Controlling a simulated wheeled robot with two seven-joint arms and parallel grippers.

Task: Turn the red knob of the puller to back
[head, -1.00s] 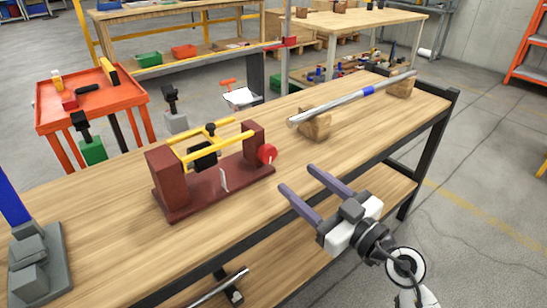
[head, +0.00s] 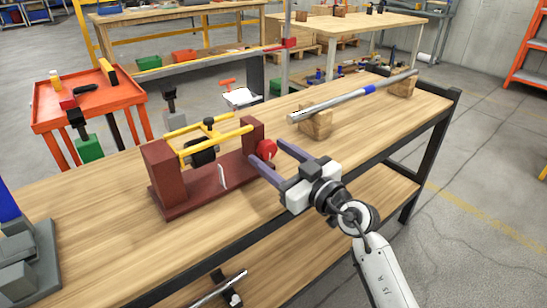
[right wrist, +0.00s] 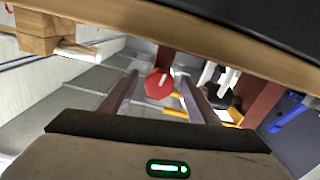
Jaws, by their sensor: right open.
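The puller (head: 215,185) is a dark red frame with two end blocks, yellow rods and a black part between them, standing on the wooden bench. Its red knob (head: 269,148) is on the outer face of the right end block (head: 252,133). My right gripper (head: 265,152) is open, its two purple-grey fingers pointing at the knob from the right front. In the right wrist view the round knob (right wrist: 158,85), with a short white mark, shows between the open fingers (right wrist: 160,88); I see no clear contact. My left gripper is not in view.
A metal rod with a blue band (head: 350,97) rests on wooden blocks (head: 317,124) farther right on the bench. A grey fixture (head: 35,260) stands at the near left. An orange cart (head: 90,100) stands behind the bench. Bare bench top (head: 400,125) lies right of the puller.

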